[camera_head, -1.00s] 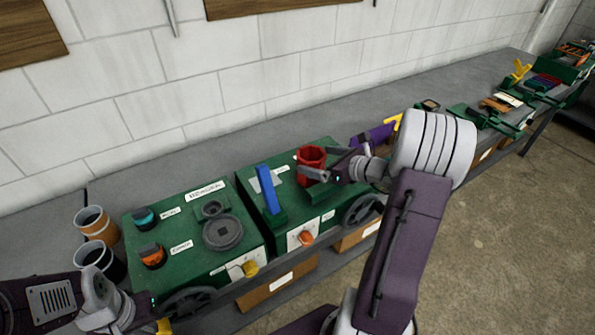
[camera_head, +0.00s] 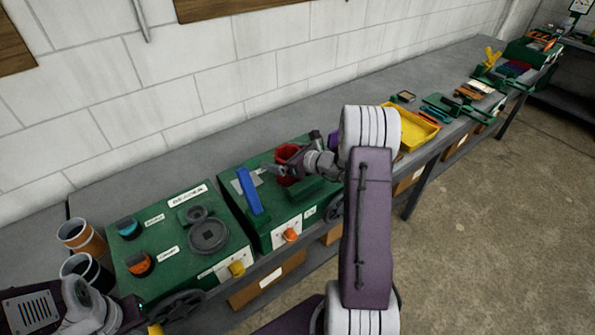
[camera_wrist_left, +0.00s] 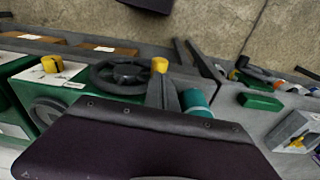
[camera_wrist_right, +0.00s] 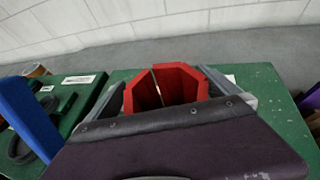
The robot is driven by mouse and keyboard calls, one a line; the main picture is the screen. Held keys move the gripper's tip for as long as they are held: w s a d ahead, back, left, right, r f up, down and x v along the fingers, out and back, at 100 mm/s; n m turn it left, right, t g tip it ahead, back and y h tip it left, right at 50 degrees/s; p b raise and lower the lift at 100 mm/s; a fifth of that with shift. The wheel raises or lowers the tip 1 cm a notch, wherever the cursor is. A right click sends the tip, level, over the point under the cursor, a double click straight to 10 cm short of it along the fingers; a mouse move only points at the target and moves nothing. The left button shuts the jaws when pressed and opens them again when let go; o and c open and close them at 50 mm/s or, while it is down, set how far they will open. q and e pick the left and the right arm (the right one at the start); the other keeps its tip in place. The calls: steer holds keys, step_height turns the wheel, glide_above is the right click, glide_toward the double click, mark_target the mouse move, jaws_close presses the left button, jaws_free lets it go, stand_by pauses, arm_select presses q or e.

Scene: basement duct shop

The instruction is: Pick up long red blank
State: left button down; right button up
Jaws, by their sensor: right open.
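A red, faceted, hollow blank (camera_head: 287,153) stands upright on the right green machine in the head view. It also shows in the right wrist view (camera_wrist_right: 178,84), with its open top and a split in its wall; its lower part is hidden. My right gripper (camera_head: 291,157) is open, with one finger on each side of the red blank; I cannot tell if they touch it. In the right wrist view my right gripper (camera_wrist_right: 172,93) straddles the blank. My left gripper (camera_wrist_left: 163,88) appears shut and empty, low at the left in the head view.
A blue upright lever (camera_head: 249,191) stands just left of the red blank. The left green machine (camera_head: 165,245) carries knobs and grey discs. Orange and dark cups (camera_head: 80,237) stand at the far left. A yellow tray (camera_head: 412,128) and tools lie farther right on the grey bench.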

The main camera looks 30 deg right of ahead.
steer(key=c, duration=1.7)
steer(key=s+d+r+p, duration=0.1)
steer(key=d+r+p, duration=0.2)
steer(key=s+d+r+p, duration=0.1)
steer(key=d+r+p, duration=0.2)
steer(key=d+r, duration=0.1)
steer(key=s+d+r+p, duration=0.2)
steer(key=d+r+p, duration=0.1)
steer(key=d+r, duration=0.1)
steer(key=shift+p, duration=0.4)
